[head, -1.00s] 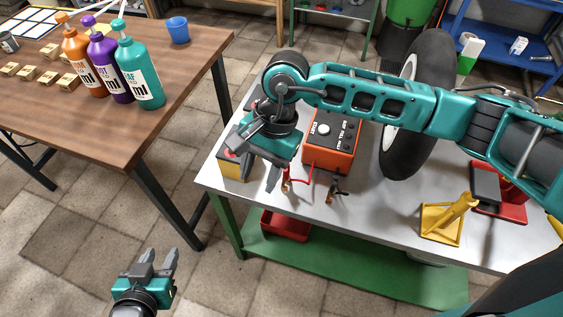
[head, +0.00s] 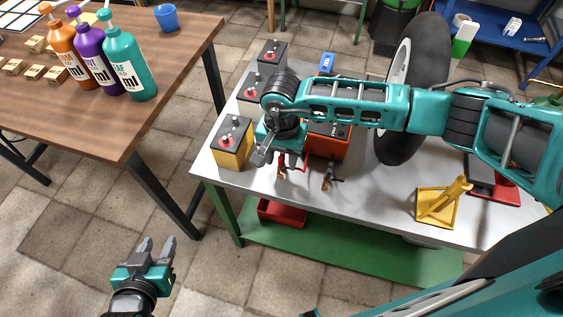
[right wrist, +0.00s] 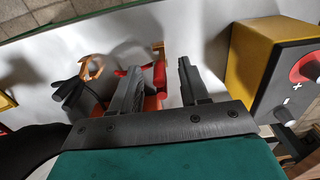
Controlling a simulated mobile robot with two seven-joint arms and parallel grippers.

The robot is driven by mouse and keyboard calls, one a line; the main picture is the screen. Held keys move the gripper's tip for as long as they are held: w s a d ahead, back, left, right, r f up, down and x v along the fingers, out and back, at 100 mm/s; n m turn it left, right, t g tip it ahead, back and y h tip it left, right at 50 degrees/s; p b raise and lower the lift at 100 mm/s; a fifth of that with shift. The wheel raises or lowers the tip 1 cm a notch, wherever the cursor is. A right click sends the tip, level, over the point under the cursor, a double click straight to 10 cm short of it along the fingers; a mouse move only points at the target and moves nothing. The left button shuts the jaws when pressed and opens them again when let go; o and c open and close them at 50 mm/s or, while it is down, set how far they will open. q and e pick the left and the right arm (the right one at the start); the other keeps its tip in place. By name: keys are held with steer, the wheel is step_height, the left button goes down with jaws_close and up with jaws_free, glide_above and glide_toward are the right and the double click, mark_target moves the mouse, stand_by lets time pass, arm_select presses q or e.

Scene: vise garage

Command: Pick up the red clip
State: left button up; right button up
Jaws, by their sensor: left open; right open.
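The red clip (head: 281,166) stands at the front of the metal workbench, partly covered by my right gripper (head: 264,157). In the right wrist view the red clip (right wrist: 160,76), with its copper-coloured jaw, shows between the two spread fingers of my right gripper (right wrist: 158,84), closer to the left finger. That finger hides part of it. I cannot tell how deep it lies between the fingers. The right gripper is open and holds nothing. My left gripper (head: 155,252) is open and empty over the floor, left of the bench.
A black clip (head: 328,174) lies right of the red clip. An orange charger (head: 328,145) stands behind them. A yellow battery (head: 233,146) stands close on the left, near my right gripper. A yellow stand (head: 440,207) and a tyre (head: 415,85) are to the right.

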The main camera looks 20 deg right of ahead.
steer(key=shift+f, duration=1.2)
jaws_close()
